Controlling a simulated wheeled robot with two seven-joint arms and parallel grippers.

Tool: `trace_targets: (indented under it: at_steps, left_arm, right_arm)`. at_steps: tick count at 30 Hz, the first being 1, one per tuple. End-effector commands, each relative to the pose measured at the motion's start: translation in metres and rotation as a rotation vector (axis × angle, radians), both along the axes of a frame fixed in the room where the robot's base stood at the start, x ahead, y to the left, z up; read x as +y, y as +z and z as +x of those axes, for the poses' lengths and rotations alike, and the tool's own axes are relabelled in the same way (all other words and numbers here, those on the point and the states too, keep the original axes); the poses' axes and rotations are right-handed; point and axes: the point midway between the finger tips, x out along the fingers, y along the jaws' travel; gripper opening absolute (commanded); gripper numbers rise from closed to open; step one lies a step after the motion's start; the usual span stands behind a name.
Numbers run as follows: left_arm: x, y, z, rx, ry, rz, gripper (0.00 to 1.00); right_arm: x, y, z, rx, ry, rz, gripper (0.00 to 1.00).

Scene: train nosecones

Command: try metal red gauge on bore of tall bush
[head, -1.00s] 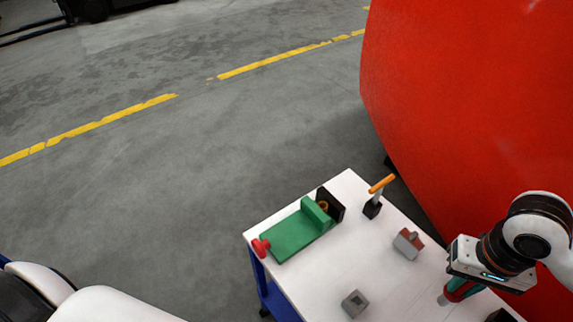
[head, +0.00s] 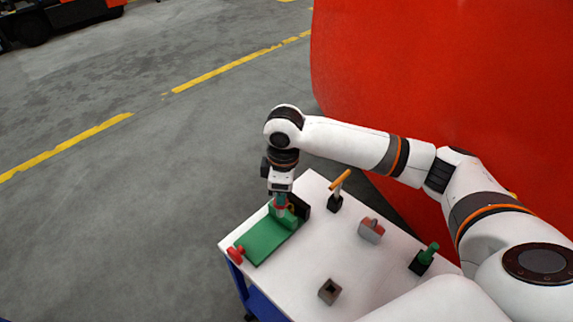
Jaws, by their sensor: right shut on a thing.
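My right gripper (head: 279,203) points down over the far end of the green vise-like fixture (head: 264,240). It is shut on the red gauge (head: 281,200), of which only a little red shows between the fingers. The gauge's metal tip is hidden, so I cannot tell whether it is in a bore or above it. The gripper covers the spot between the green block and the dark plate (head: 299,207), where the tall bush cannot be made out. My left gripper is not in view.
On the white table (head: 310,250) stand an orange-handled gauge in a black holder (head: 335,203), a grey-and-red block (head: 371,231), a green-handled gauge in a black holder (head: 421,263) and a grey block with a square hole (head: 329,291). A red knob (head: 236,255) sits at the fixture's near end. A large red nosecone (head: 440,90) rises behind.

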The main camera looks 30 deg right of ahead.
Motion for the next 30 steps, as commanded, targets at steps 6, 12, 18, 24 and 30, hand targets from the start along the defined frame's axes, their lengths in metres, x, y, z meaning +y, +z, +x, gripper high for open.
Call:
trace_targets:
  at_steps: [6,12,18,24,30]
  left_arm:
    - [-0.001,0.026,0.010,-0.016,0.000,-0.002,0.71]
    - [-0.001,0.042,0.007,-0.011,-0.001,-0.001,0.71]
    - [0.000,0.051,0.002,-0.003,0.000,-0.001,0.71]
    - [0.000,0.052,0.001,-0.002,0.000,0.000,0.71]
    - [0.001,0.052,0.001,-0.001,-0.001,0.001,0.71]
  right_arm:
    - [-0.018,-0.004,0.034,-0.013,0.428,-0.011,0.00]
    - [-0.037,-0.014,0.055,-0.013,0.809,-0.027,0.00]
    - [-0.051,-0.024,0.066,-0.006,1.068,-0.038,0.00]
    - [-0.056,-0.029,0.069,-0.004,1.162,-0.041,0.00]
    - [-0.056,-0.029,0.069,-0.005,1.166,-0.042,0.00]
